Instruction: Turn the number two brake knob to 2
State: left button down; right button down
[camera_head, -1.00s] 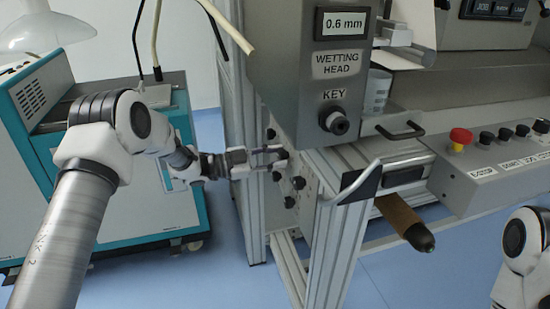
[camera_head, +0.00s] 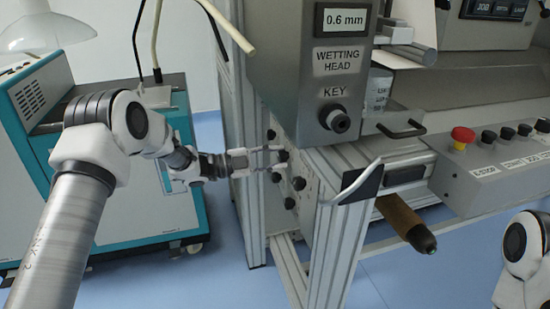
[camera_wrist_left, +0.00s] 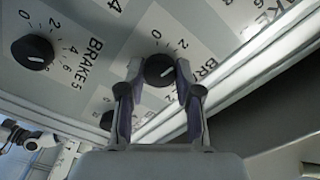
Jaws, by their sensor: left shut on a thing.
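The brake panel (camera_head: 309,187) is on the side of the machine frame and carries several black knobs. My left gripper (camera_head: 281,158) reaches it from the left. In the left wrist view its two fingertips (camera_wrist_left: 159,72) are shut on a black brake knob (camera_wrist_left: 158,65), one finger on each side. A 0 and a 2 show above this knob. Its BRAKE label (camera_wrist_left: 202,75) is partly hidden by a finger, so its number cannot be read. A light pointer line on the knob slants right; its exact setting is unclear.
The BRAKE 5 knob (camera_wrist_left: 32,52) is to the left in the wrist view, and another knob (camera_wrist_left: 107,120) is partly hidden below. The wetting head box (camera_head: 328,90) overhangs the panel. A metal handle (camera_head: 354,184) juts out to the right. My right arm (camera_head: 525,252) shows at lower right.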

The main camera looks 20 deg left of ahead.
pick_arm(q)
jog(key=c, duration=0.8)
grip_release()
jog(key=v, duration=1.2)
